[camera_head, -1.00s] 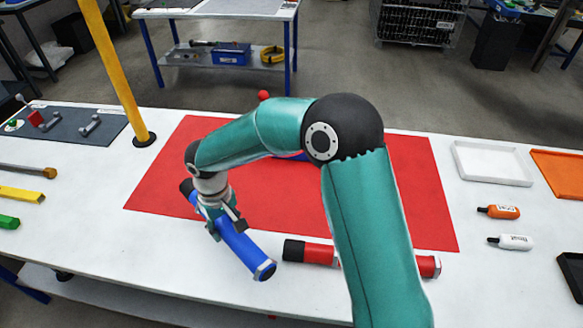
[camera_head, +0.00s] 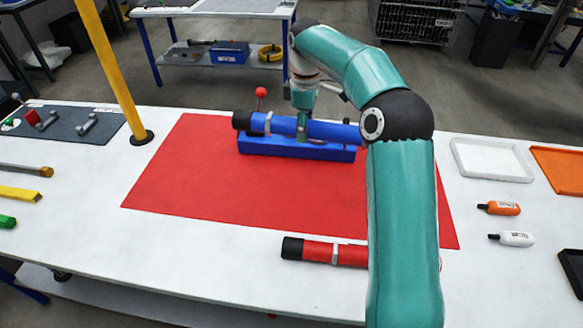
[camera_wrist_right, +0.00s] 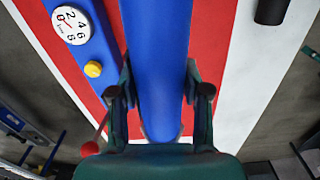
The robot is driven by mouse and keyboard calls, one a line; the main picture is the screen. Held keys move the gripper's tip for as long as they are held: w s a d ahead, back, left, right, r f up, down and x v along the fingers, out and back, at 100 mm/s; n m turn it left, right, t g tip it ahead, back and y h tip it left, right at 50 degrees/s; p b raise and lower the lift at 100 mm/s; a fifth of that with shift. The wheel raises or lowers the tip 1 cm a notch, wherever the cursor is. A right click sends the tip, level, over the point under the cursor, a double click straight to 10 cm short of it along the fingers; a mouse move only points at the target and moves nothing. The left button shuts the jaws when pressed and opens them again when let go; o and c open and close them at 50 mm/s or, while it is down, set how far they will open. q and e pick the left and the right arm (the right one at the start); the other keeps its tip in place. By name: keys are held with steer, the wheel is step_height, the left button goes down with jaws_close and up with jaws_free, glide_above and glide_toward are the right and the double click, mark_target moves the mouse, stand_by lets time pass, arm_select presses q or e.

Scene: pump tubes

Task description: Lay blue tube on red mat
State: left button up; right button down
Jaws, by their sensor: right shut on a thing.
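The blue tube (camera_head: 336,132), with a black end cap on the left, is held crosswise in the head view by my right gripper (camera_head: 303,126). In the right wrist view the tube (camera_wrist_right: 156,50) passes between the two fingers, which are shut on it. The tube appears raised over the far part of the red mat (camera_head: 200,185), in front of or above a blue block-like pump (camera_head: 290,149). The exact gap is unclear. The pump's gauge (camera_wrist_right: 71,25) shows left of the tube in the wrist view. My left gripper is out of view.
A red tube (camera_head: 335,253) lies near the mat's front edge, partly behind my right arm. A yellow post (camera_head: 108,70) stands at the mat's left. A red ball-topped lever (camera_head: 261,92) rises behind the pump. The mat's front left is clear.

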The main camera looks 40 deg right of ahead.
mark_target(317, 122)
steer(key=shift+s+d+r+n, duration=0.2)
steer(key=shift+s+d+r, duration=0.2)
steer(key=shift+d, duration=0.2)
steer(key=shift+s+d+r+n, duration=0.25)
steer(key=shift+d+r, duration=0.1)
steer(key=shift+d, duration=0.25)
steer(key=shift+s+d+f, duration=0.1)
steer(key=shift+d+f, duration=0.05)
steer(key=shift+f, duration=0.15)
step_height(317, 122, down, 19)
steer(key=shift+b, duration=0.55)
steer(key=c, duration=0.5)
jaws_free()
steer(key=shift+f, duration=0.1)
steer(key=shift+c, duration=0.2)
step_height(317, 122, up, 12)
